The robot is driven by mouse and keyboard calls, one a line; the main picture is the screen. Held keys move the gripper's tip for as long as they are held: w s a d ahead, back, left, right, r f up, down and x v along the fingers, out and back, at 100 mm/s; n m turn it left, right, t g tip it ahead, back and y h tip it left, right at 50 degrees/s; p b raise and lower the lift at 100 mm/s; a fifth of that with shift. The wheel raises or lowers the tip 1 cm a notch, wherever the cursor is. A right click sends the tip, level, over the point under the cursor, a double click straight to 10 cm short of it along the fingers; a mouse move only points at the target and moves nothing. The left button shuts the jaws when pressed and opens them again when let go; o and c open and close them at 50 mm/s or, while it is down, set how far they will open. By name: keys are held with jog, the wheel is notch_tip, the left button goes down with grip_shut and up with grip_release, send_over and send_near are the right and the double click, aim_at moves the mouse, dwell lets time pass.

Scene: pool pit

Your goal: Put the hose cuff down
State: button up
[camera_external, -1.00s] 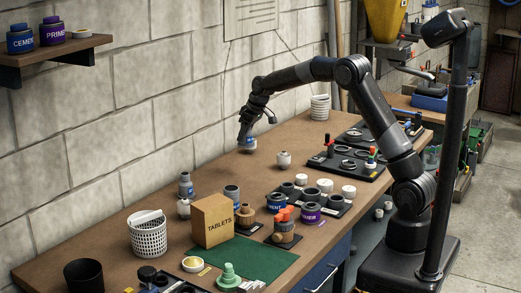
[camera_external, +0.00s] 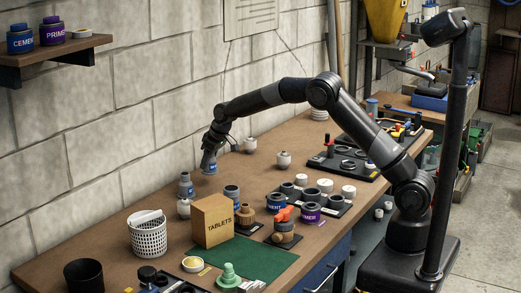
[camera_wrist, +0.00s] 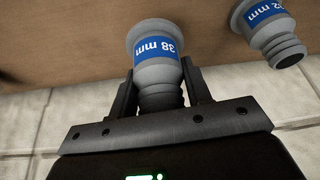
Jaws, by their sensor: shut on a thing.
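My gripper (camera_external: 211,146) is shut on a grey hose cuff (camera_external: 209,163) with a blue band. In the wrist view the cuff (camera_wrist: 160,60) reads "38 mm"; its narrow ribbed neck sits between the two fingers (camera_wrist: 160,95) and its wide end points away from my gripper. The cuff is upright near the wall side of the bench (camera_external: 150,188); I cannot tell whether it touches the top. A second grey cuff with a blue band (camera_wrist: 272,30), its label partly cut off, stands apart at the right of the wrist view. It appears to be the grey piece (camera_external: 185,186) left of my gripper in the external view.
White fittings stand behind and right of the held cuff (camera_external: 250,145) (camera_external: 284,159) and near the other cuff (camera_external: 183,208). A grey fitting (camera_external: 232,193), the tablets box (camera_external: 212,222) and a white basket (camera_external: 149,237) stand nearer the camera. Bare bench lies around the held cuff.

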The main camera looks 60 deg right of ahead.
jog(key=shift+f, duration=1.95)
jog(key=shift+f, duration=0.15)
jog(key=o, duration=1)
